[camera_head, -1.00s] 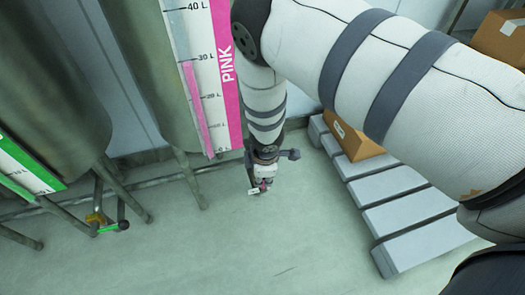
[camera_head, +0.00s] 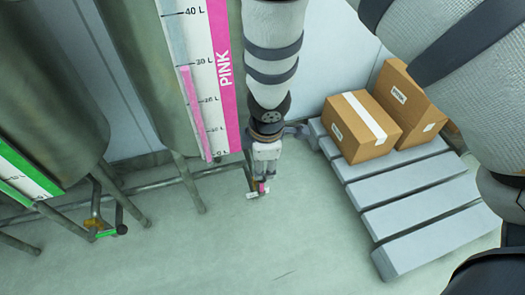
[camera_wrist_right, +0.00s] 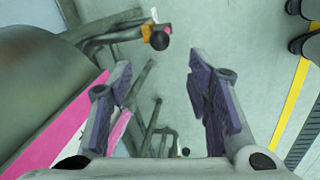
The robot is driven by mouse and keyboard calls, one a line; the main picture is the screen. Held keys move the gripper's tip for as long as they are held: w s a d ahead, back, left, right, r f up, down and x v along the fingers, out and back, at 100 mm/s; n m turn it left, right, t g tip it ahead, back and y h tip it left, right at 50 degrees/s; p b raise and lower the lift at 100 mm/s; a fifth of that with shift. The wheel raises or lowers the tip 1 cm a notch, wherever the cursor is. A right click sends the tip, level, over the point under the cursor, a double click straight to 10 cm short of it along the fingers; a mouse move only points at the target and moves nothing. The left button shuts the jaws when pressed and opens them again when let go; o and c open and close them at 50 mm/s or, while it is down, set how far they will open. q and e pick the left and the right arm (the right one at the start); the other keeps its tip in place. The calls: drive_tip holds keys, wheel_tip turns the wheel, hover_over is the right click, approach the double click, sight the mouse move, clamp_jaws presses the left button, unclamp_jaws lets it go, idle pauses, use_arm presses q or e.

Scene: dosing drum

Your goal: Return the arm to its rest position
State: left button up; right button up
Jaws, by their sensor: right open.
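My right arm hangs down at the centre of the head view. Its right gripper (camera_head: 264,176) is small there and points down, in front of the lower end of the pink-labelled drum (camera_head: 180,70). In the right wrist view the two fingers of the right gripper (camera_wrist_right: 160,85) stand wide apart with nothing between them. A valve with a black knob (camera_wrist_right: 159,40) and orange and pink parts is beyond the fingertips, apart from them. In the head view this valve is partly hidden by the gripper. My left gripper is not in view.
A green-labelled drum (camera_head: 40,90) stands at the left, with a green-handled valve (camera_head: 100,230) below it. A grey pallet (camera_head: 420,210) with two cardboard boxes (camera_head: 362,128) is at the right. The floor (camera_head: 230,255) in front is clear. A yellow floor line (camera_wrist_right: 290,110) shows in the wrist view.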

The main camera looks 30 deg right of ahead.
idle(0.4)
drive_tip(key=s+a+f+m+g+y+p, duration=0.1)
drive_tip(key=s+a+m+p, duration=0.15)
drive_tip(key=s, duration=0.55)
drive_tip(key=s+a+f+m+g+y+p, duration=0.1)
drive_tip(key=s+m+g+p, duration=0.15)
drive_tip(key=s, duration=0.45)
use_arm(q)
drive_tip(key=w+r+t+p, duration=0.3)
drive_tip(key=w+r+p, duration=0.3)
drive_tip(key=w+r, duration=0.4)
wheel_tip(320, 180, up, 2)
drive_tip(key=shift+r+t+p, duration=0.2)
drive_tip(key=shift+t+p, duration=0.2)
use_arm(e)
drive_tip(key=s+d+r+m, duration=0.1)
drive_tip(key=s+r+m, duration=0.2)
drive_tip(key=s, duration=0.8)
drive_tip(key=s+d+r+m+h, duration=0.1)
drive_tip(key=s+m, duration=0.4)
drive_tip(key=s, duration=0.6)
drive_tip(key=shift+d+r+g, duration=0.45)
drive_tip(key=shift+d+r, duration=0.05)
drive_tip(key=shift+r, duration=0.45)
